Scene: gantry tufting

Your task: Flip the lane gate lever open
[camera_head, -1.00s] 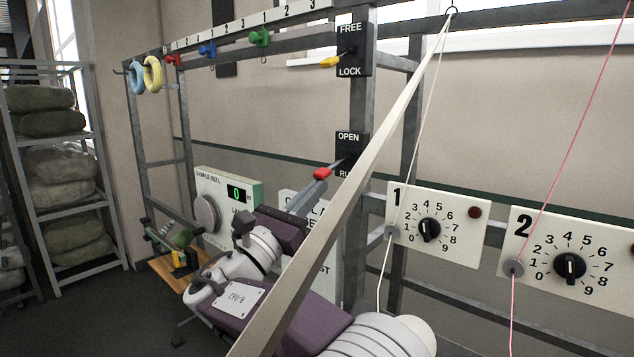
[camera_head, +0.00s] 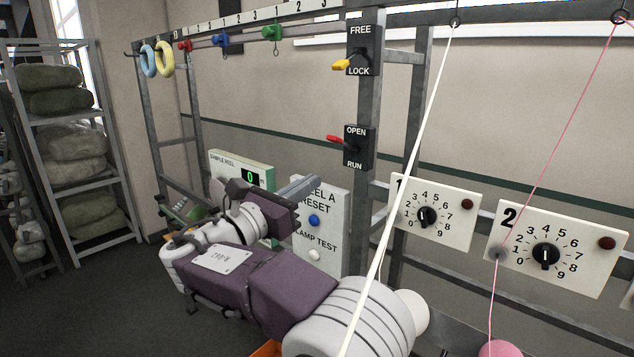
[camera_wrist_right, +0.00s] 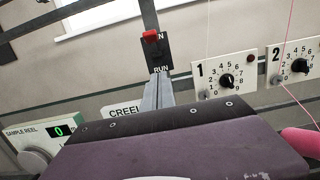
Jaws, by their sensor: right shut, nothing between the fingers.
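The lane gate lever (camera_head: 336,139) has a red handle on a black plate (camera_head: 358,160) marked OPEN and RUN. Its handle points up and out, level with the OPEN label. In the right wrist view the red handle (camera_wrist_right: 150,36) sits at the top of the plate, covering part of OPEN. My right gripper (camera_head: 314,181) is shut and empty, below and left of the plate, apart from the handle. In the wrist view its fingers (camera_wrist_right: 158,80) point up at the plate, just below RUN. My left gripper is not in view.
A yellow lever (camera_head: 341,65) on a FREE/LOCK plate is above. A creel panel (camera_head: 327,220) with blue and white buttons is behind my right gripper. Numbered dials (camera_head: 426,217) stand to the right. A white yarn (camera_head: 406,190) runs diagonally in front of the frame.

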